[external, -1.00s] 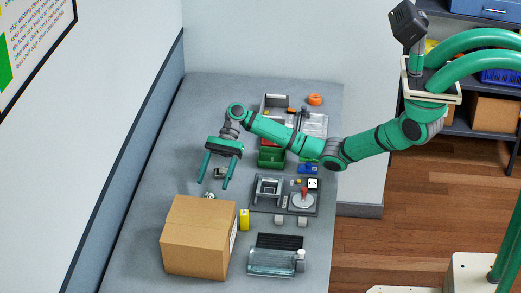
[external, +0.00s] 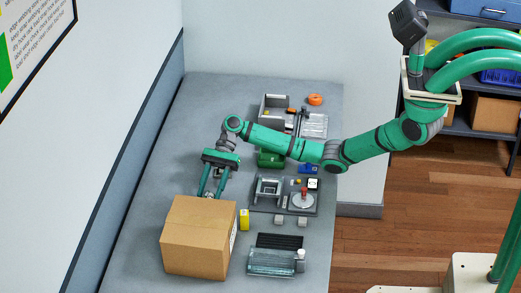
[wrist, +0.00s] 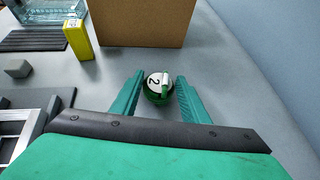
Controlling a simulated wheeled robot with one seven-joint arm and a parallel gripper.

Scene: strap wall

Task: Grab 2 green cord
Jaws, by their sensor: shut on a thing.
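The green cord (wrist: 158,97) is a small dark green roll with a white label marked 2. In the wrist view it sits between the two fingers of my gripper (wrist: 158,93), just in front of the cardboard box. The cord is mostly hidden there by the fingers. Whether it touches the table is hard to tell.
A large cardboard box (external: 195,245) stands close in front of my gripper. A yellow box (external: 244,220) is to its right. A grey fixture (external: 268,188), a green bin (external: 271,158) and a clear tray (external: 270,262) are further right. The table's left strip along the wall is clear.

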